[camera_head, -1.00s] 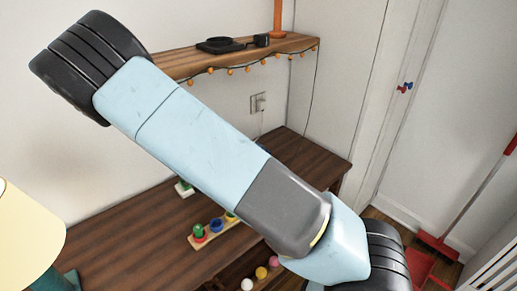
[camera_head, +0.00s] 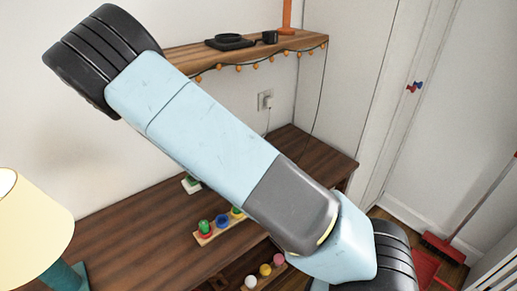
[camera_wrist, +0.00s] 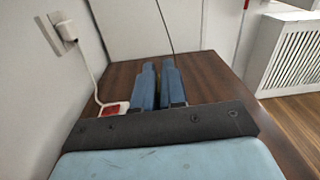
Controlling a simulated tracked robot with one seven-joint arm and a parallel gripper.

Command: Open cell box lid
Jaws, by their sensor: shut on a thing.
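My gripper (camera_wrist: 158,85) shows in the wrist view as two blue fingers reaching out over the dark wooden desk top. The fingers are close together, with a narrow gap between them. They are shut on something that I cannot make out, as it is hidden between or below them. I cannot identify a cell box or its lid in either view. In the head view my arm crosses the middle of the picture, and my gripper is not in view there.
A red-and-white unit (camera_wrist: 112,109) with a white cable to the wall socket (camera_wrist: 64,30) lies left of my fingers. The desk (camera_head: 130,230) holds a peg toy (camera_head: 207,237), a small white-and-green object (camera_head: 191,184) and a lamp (camera_head: 28,215). A shelf (camera_head: 190,60) is above.

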